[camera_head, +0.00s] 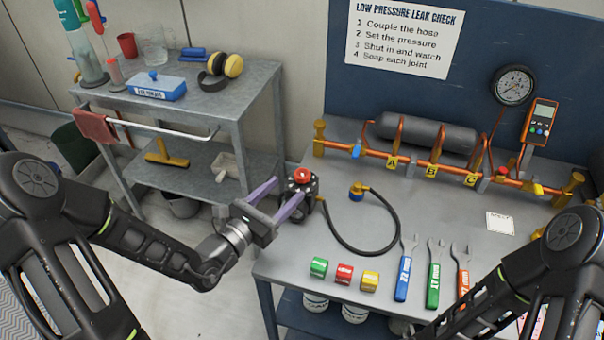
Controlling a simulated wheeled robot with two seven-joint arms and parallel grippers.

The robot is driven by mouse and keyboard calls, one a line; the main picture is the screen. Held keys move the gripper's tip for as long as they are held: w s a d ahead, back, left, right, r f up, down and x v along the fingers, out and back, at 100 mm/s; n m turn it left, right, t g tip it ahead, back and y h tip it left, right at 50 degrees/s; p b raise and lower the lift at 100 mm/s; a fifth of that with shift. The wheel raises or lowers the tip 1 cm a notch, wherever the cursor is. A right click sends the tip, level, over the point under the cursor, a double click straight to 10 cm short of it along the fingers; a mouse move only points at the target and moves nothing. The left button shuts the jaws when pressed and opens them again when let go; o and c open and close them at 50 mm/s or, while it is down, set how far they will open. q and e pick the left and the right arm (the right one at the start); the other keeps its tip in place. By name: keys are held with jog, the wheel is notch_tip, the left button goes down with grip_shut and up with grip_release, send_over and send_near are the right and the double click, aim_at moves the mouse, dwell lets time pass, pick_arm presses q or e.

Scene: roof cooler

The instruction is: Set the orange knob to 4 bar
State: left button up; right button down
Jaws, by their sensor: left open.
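The orange knob (302,175) looks red-orange and sits on top of a dark regulator body at the left edge of the workbench. My left gripper (290,188) is open, its two purple fingers pointing at the regulator from the left. The fingertips are close to the regulator, just short of and below the knob in the picture. I cannot tell whether they touch it. A round pressure gauge (513,85) stands at the back right; its reading is too small to tell. My right arm shows at the lower right, but its gripper is out of view.
A black hose (352,248) with a brass end curls on the workbench (440,250). Colored tags (344,274) and several wrenches (434,274) lie along the front. A copper manifold (440,168) spans the back. A grey cart (230,100) stands left, behind my left arm.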

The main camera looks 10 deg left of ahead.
aim_at(297, 179)
pick_arm(q)
jog(key=x, duration=0.7)
jog(key=shift+w+d, duration=0.2)
jog(key=shift+w, duration=0.15)
grip_shut()
dwell(0.3)
